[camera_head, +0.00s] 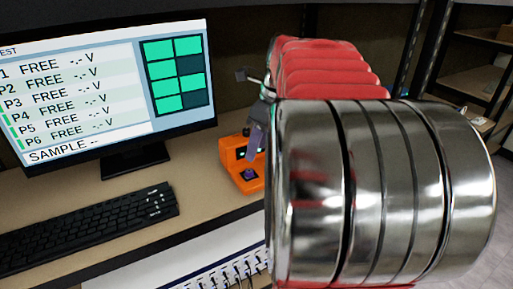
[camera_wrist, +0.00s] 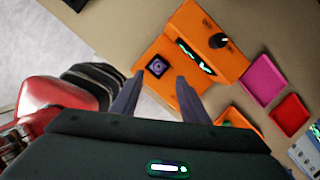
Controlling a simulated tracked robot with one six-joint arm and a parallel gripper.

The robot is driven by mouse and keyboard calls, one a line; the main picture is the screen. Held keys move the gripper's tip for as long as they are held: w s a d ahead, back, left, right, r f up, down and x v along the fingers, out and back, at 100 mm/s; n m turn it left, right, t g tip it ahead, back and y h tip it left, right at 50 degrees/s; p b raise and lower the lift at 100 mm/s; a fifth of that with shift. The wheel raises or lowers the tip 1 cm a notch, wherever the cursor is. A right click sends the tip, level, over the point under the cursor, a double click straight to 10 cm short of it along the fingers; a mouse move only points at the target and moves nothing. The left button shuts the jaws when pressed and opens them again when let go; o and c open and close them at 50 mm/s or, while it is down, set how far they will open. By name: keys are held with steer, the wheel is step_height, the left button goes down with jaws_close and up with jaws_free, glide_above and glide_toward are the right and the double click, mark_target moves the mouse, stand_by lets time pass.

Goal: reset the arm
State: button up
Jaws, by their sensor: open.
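My gripper (camera_wrist: 158,92) is open, and its two dark fingers stand apart with nothing between them. The fingers point towards an orange device (camera_wrist: 183,25) with a dark knob, a small lit display and a purple round button in a dark square. The button shows just beyond and between the fingertips; I cannot tell the exact gap. In the head view, the orange device (camera_head: 234,178) sits on the desk behind my arm, partly hidden by it. Part of my gripper (camera_head: 258,132) shows above it. Large metal and red ribbed parts of my arm fill the right of the head view.
A monitor (camera_head: 80,85) and a black keyboard (camera_head: 90,225) stand on the desk (camera_head: 200,210) at left. Magenta (camera_wrist: 264,80), red (camera_wrist: 290,115) and orange (camera_wrist: 232,118) trays lie beside the device. A socket strip (camera_head: 225,275) with cables is at the front. Shelves (camera_head: 470,80) stand at right.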

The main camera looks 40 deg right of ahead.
steer(key=shift+n, duration=0.3)
steer(key=f+n, duration=0.1)
steer(key=n, duration=0.2)
steer(key=s+f+n, duration=0.1)
steer(key=n, duration=0.1)
steer(key=f+n, duration=0.1)
steer(key=n, duration=0.2)
steer(key=shift+s+a+f+n+h, duration=0.15)
steer(key=shift+s+f+n+h, duration=0.15)
steer(key=shift+h, duration=0.1)
steer(key=a+n, duration=0.2)
steer(key=n, duration=0.1)
steer(key=s+a+f+n, duration=0.1)
steer(key=a+n, duration=0.4)
steer(key=n, duration=0.1)
steer(key=shift+s+a+f+h, duration=0.15)
steer(key=shift+s+f+h, duration=0.15)
steer(key=shift+f, duration=0.1)
steer(key=s+a+n+t, duration=0.1)
steer(key=s+a+n, duration=0.2)
steer(key=a+n, duration=0.4)
steer(key=s+a+f+n+t, duration=0.1)
steer(key=s+a+n, duration=0.2)
steer(key=a+n, duration=0.4)
steer(key=a, duration=0.7)
